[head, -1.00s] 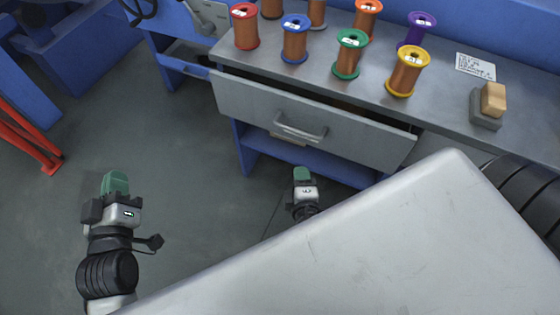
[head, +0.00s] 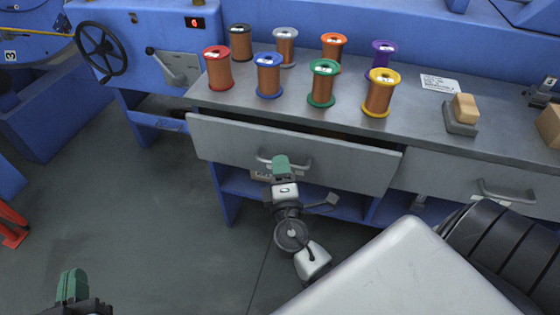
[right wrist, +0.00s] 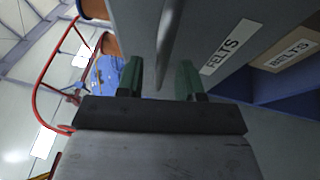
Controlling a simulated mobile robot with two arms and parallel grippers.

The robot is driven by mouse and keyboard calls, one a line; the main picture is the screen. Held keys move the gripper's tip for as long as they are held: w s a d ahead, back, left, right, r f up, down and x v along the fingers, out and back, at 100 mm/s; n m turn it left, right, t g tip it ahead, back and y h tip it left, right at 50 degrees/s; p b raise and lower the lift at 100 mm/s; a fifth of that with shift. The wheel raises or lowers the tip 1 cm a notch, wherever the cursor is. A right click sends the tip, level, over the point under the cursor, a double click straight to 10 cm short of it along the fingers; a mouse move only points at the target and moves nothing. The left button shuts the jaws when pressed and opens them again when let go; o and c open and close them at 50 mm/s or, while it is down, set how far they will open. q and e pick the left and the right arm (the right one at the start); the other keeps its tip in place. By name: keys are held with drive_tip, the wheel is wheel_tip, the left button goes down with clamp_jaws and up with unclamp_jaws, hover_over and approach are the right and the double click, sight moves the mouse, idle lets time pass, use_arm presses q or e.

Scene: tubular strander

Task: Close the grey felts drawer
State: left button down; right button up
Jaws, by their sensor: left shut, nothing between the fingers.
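The grey felts drawer (head: 225,142) under the bench top is partly pulled out, with a dark gap along its upper edge. Its label reads FELTS in the right wrist view (right wrist: 233,45). Its bar handle (head: 300,165) is at the front's middle. My right gripper (head: 281,163) is at the handle, overlapping its left part in the head view. In the right wrist view its green fingers (right wrist: 160,78) are apart, with the handle (right wrist: 168,40) ahead between them; contact is unclear. My left gripper (head: 72,284) is shut and empty at the lower left, away from the drawer.
Several copper wire spools (head: 323,84) stand on the bench top (head: 420,115). A wooden block on a grey base (head: 461,115) is further right. Another drawer (head: 440,178) on the right is shut. A labelled box (right wrist: 290,50) sits on the blue shelf below. Open floor lies left.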

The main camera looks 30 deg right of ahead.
sight(285, 153)
use_arm(q)
drive_tip(key=shift+f+g, duration=0.3)
drive_tip(key=shift+f, duration=0.1)
use_arm(e)
drive_tip(key=shift+x, duration=0.8)
clamp_jaws()
drive_tip(key=shift+w+d, duration=1.35)
drive_tip(key=shift+d, duration=0.3)
drive_tip(key=shift+r, duration=0.1)
drive_tip(key=shift+c, duration=2)
unclamp_jaws()
drive_tip(key=o, duration=0.4)
use_arm(q)
drive_tip(key=shift+r+t+h, duration=0.3)
drive_tip(key=shift+r+t, duration=0.2)
drive_tip(key=shift+r, duration=0.25)
